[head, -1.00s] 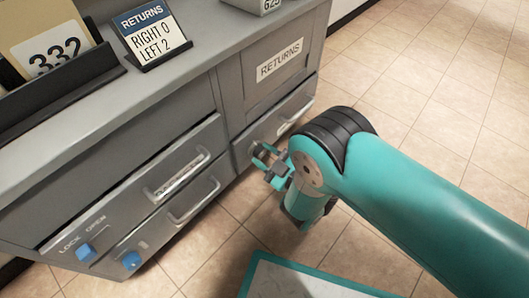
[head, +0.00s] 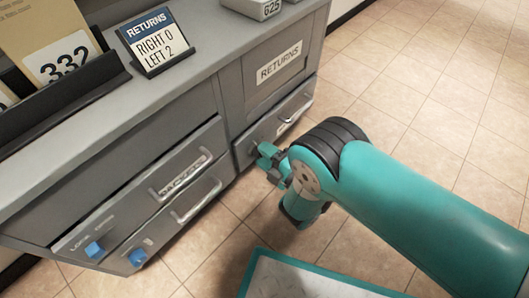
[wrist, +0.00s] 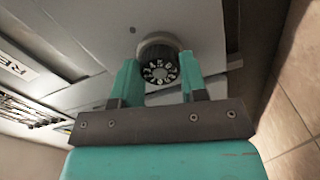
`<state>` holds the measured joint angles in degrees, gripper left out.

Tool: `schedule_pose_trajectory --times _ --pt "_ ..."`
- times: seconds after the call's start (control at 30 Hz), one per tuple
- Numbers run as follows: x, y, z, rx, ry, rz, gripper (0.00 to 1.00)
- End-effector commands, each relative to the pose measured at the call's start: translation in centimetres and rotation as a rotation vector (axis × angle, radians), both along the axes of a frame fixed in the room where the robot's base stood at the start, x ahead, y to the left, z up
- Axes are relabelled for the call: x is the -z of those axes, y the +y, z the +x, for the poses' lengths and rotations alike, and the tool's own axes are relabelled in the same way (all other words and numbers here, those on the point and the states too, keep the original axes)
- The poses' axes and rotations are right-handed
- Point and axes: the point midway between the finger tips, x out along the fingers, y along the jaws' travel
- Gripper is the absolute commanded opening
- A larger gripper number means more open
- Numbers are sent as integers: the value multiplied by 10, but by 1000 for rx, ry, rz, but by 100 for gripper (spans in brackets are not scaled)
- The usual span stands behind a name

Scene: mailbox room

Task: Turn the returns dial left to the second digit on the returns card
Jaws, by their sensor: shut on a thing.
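The returns card (head: 157,38) stands on the counter and reads "RETURNS", "RIGHT 0", "LEFT 2". The returns dial (wrist: 160,64) shows in the wrist view as a dark round knob with a ring of pale digits on its face. The digits are small, and I cannot tell which one is at the mark. My gripper (wrist: 161,80) is shut on the dial, one teal finger on each side of it. In the head view my gripper (head: 268,160) is at the front of the returns drawer, and the dial is hidden there.
A "RETURNS" label (head: 279,64) is on the cabinet panel above. Left of it are drawers with handles (head: 198,200) and blue knobs (head: 95,249). A parcel marked 332 (head: 60,55) stands in a dark holder. Tiled floor (head: 420,90) lies open to the right.

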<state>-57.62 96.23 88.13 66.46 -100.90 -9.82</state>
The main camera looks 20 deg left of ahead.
Motion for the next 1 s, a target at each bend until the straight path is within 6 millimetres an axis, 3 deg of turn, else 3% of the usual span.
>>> schedule_pose_trajectory --times 0.67,0.7,0.77,0.8,1.0 --pt "1 -2 3 11 -54 -26 16" --pt "1 -2 3 12 -54 -27 46" --pt "1 -2 3 10 -54 -26 60" --pt "1 -2 3 9 -54 -26 65" --pt "0 0 1 4 -54 -24 65"
